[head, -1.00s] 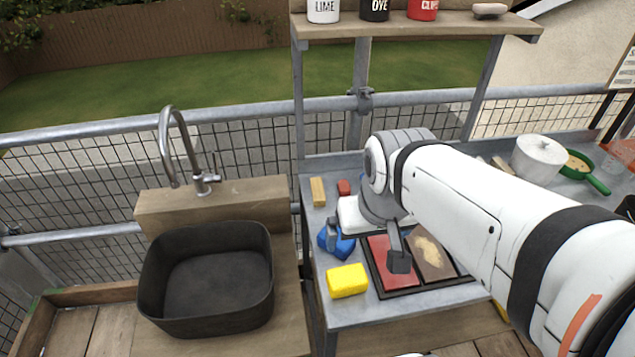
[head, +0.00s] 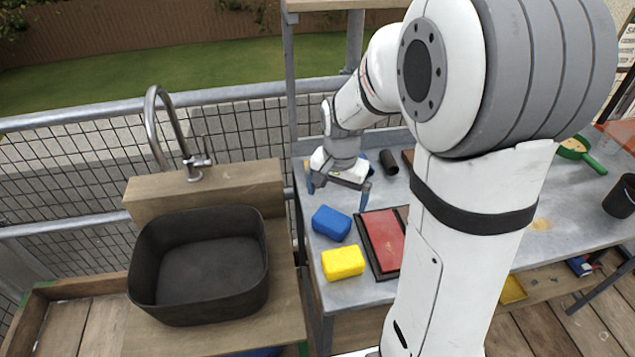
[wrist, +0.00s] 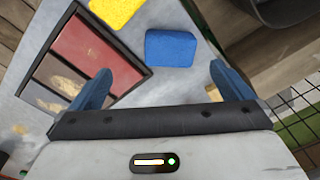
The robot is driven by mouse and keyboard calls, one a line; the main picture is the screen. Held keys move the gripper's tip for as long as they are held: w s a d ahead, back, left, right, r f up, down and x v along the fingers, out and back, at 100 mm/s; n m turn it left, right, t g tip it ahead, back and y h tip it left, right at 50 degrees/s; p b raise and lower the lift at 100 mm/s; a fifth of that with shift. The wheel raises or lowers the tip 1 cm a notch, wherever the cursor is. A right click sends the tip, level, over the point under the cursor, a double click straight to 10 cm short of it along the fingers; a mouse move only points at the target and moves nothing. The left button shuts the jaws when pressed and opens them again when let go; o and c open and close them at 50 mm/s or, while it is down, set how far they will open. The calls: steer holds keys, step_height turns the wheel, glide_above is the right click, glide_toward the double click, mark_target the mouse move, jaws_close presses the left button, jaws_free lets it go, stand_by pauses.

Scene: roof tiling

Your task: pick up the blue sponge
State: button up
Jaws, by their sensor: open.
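The blue sponge (head: 331,223) lies on the grey metal table, just behind the yellow sponge (head: 343,262). It also shows in the wrist view (wrist: 170,48), where it lies ahead of the fingers, between their lines. My gripper (head: 338,197) is open and empty. In the head view it is above the table, behind the blue sponge and apart from it. In the wrist view its two blue fingers (wrist: 159,82) are wide apart, with bare table between them.
A black-framed tray with a red panel (head: 383,240) lies right of the sponges. A black basin (head: 200,265) with a tap (head: 172,130) stands at the left. A dark cylinder (head: 389,162) stands behind the tray. A mesh railing runs behind the table.

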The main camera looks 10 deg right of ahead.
steer(key=m, duration=0.2)
glide_above(332, 217)
steer(key=shift+g, duration=0.3)
steer(key=f, duration=0.6)
steer(key=shift+s+f, duration=0.1)
steer(key=shift+s, duration=0.15)
step_height(332, 217, down, 8)
steer(key=shift+w+r, duration=0.15)
steer(key=shift+r, duration=0.05)
steer(key=c, duration=0.9)
steer(key=shift+o, duration=0.2)
steer(key=shift+r, duration=0.1)
step_height(332, 217, up, 10)
steer(key=shift+f, duration=0.1)
